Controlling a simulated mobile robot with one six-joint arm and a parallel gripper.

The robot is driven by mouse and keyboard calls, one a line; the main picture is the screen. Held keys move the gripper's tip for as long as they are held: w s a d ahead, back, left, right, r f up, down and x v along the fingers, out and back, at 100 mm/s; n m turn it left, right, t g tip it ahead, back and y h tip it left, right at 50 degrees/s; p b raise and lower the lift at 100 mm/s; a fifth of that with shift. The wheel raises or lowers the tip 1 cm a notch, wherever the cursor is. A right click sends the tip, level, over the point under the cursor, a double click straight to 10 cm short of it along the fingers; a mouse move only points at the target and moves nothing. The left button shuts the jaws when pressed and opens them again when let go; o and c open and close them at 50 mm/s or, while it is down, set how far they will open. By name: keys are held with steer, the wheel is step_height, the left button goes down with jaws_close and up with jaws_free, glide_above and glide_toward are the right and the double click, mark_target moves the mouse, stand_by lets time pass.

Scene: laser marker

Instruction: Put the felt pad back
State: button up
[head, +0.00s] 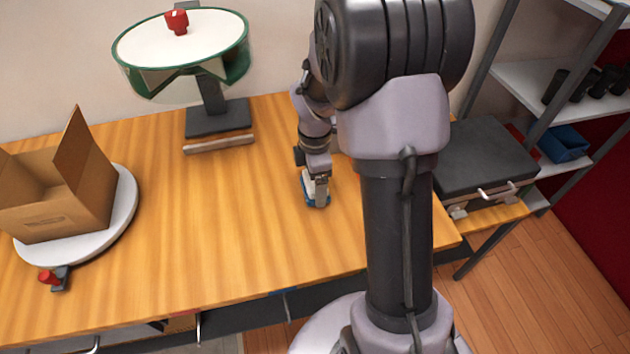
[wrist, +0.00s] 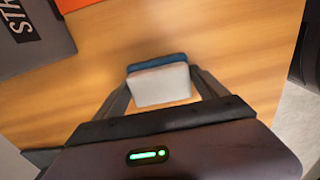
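The felt pad (wrist: 160,84) is a small block with a white body and a blue layer; I take this block to be the pad. In the wrist view it sits between the two fingers of my gripper (wrist: 162,88), with no clear gap at its sides. In the head view my gripper (head: 319,190) points down at the middle right of the wooden table (head: 250,230). The blue part of the pad (head: 310,201) shows at the fingertips, at or just above the tabletop. My fingers partly hide the pad, so I cannot tell whether it touches the table.
An open cardboard box (head: 60,200) stands on a white round plate (head: 125,215) at the left. A green-rimmed round stand (head: 218,118) with a red knob (head: 177,21) is at the back. A wooden strip (head: 219,143) lies before it. A dark case (head: 485,155) is at the right.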

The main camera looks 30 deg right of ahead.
steer(key=shift+o, duration=1.4)
step_height(320, 180, up, 12)
steer(key=p, duration=0.6)
step_height(320, 180, up, 5)
steer(key=m+t, duration=0.1)
steer(key=m, duration=0.2)
glide_above(307, 195)
steer(key=s+a+r+m+t+y, duration=0.1)
steer(key=s+a+r+m+t, duration=0.1)
steer(key=s+a+r+m, duration=0.2)
steer(key=s+a+r+m+t+y, duration=0.1)
steer(key=s+a+r+m, duration=0.3)
steer(key=s+a+m, duration=0.5)
steer(key=s+m+t, duration=0.1)
steer(key=s+m, duration=0.2)
steer(key=shift+a+r+t, duration=0.2)
steer(key=shift+r+t, duration=0.05)
steer(key=shift+t, duration=0.15)
